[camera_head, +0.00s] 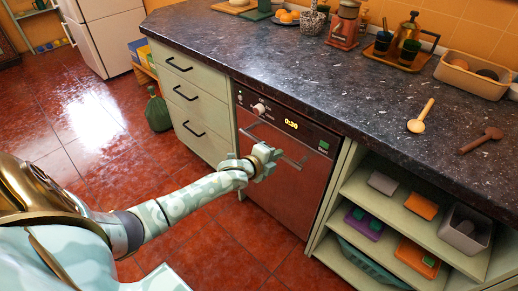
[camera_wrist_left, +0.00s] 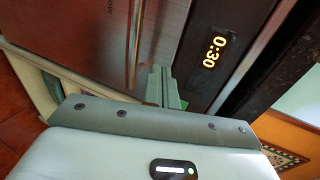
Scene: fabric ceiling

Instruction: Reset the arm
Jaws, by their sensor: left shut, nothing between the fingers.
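My left arm reaches in from the left, and my left gripper (camera_head: 268,158) is in front of the dishwasher (camera_head: 285,190), near its bar handle (camera_head: 290,162). The gripper is shut and empty. In the left wrist view its closed fingers (camera_wrist_left: 162,88) point at the dishwasher front, close to the lit 0:30 display (camera_wrist_left: 215,50). I cannot tell whether the fingertips touch the front. The dishwasher door looks closed. My right gripper is out of view.
The dark counter (camera_head: 300,65) runs above, with a wooden spoon (camera_head: 421,116), a brown mallet (camera_head: 480,140) and a bin (camera_head: 470,77). Open shelves (camera_head: 405,213) with boxes stand right of the dishwasher. Drawers (camera_head: 188,95) stand left.

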